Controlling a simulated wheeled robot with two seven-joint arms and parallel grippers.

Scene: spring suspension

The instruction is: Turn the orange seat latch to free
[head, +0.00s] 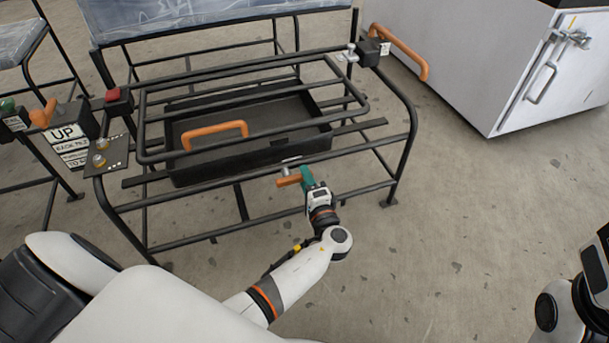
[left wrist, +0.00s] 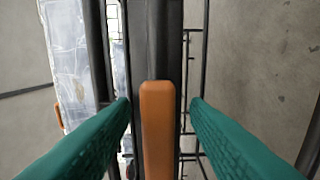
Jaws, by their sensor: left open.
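The orange seat latch (head: 289,180) is a short bar at the front edge of the black metal seat frame (head: 400,143). My left gripper (head: 304,179), with green fingers, is at the latch's right end. In the left wrist view the orange latch (left wrist: 156,130) lies lengthwise between the two spread fingers of the left gripper (left wrist: 160,103), with a gap on each side. The left gripper is open and does not hold it. My right arm shows only at the right edge of the head view; its fingers are out of sight.
A black tray (head: 250,155) with an orange handle (head: 214,130) sits within the frame. Another orange lever (head: 402,52) is at its back right corner, and a red button (head: 119,100) at the left. A white cabinet (head: 480,60) stands back right. The floor (head: 430,230) at right is clear.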

